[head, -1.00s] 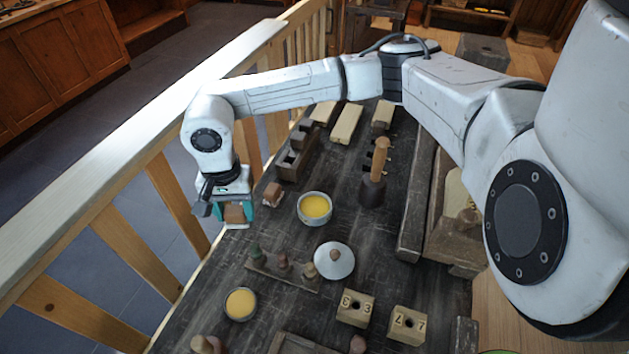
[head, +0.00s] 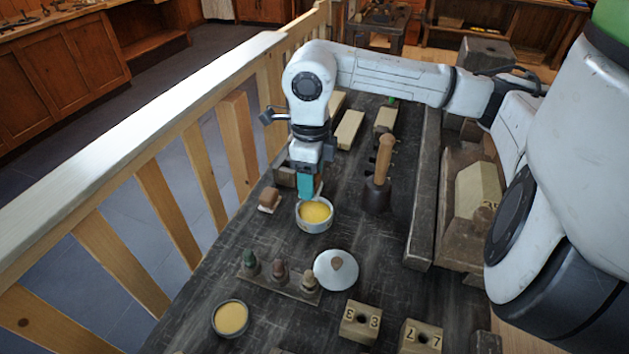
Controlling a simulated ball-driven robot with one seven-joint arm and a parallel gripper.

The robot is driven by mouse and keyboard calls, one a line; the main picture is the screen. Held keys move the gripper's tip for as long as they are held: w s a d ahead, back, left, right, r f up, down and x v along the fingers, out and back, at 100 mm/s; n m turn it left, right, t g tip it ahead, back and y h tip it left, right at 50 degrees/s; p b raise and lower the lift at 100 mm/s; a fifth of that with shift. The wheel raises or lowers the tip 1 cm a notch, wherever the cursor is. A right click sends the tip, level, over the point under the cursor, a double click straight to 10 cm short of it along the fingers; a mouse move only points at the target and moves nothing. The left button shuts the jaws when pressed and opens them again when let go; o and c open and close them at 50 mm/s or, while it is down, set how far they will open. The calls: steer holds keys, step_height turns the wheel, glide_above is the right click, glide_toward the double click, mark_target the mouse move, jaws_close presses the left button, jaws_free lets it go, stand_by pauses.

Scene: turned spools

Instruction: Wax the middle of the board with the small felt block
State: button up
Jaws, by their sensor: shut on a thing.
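My gripper (head: 306,186) points down at the back rim of a pale bowl of yellow wax (head: 315,212). It is shut on a brown block (head: 319,185), which is mostly hidden behind the teal fingers. I cannot tell whether the block touches the wax. Another small brown block with a paler lower part (head: 269,200) rests on the dark bench, left of the bowl. A pale wooden piece (head: 478,192) lies in the wooden trough at the right. Shorter pale pieces (head: 349,130) lie at the back. I cannot tell which is the board.
A wooden-handled tool (head: 385,160) stands right of the wax bowl. In front are a round white lid (head: 336,270), a rack of small knobs (head: 280,275), a second yellow bowl (head: 230,318) and numbered blocks (head: 361,322). A railing (head: 150,145) runs along the left.

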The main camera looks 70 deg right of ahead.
steer(key=shift+s+d+m, duration=0.2)
steer(key=shift+s+m, duration=0.15)
steer(key=shift+m, duration=0.05)
steer(key=b, duration=0.2)
glide_above(315, 213)
steer(key=shift+w+d+f, duration=0.1)
steer(key=shift+f, duration=2.9)
steer(key=shift+f+b, duration=0.6)
steer(key=shift+b, duration=0.35)
stand_by(0.6)
steer(key=shift+r+p, duration=1.3)
steer(key=shift+r, duration=2.3)
